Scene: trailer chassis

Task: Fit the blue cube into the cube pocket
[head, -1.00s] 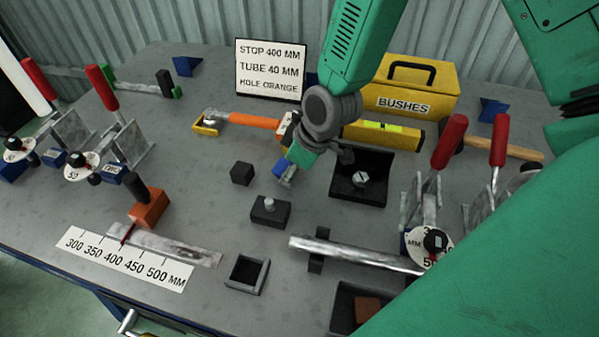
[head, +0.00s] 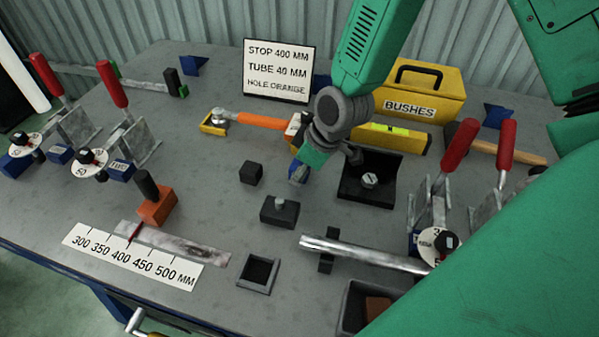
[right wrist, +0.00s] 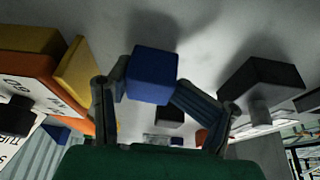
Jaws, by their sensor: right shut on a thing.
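The blue cube (right wrist: 152,75) is between the fingers of my right gripper (right wrist: 160,90) in the right wrist view. The gripper is shut on it. In the head view my right gripper (head: 299,172) is above the middle of the bench, right of a dark cube, with a little of the blue cube showing at its tips. A dark square open frame (head: 258,274), which looks like the cube pocket, lies near the bench's front edge, empty, below and left of the gripper in the picture. My left gripper is not in view.
A metal tube (head: 365,254) lies right of the frame. A black tray (head: 365,195), yellow level (head: 395,138) and clamps (head: 450,190) are at the right.

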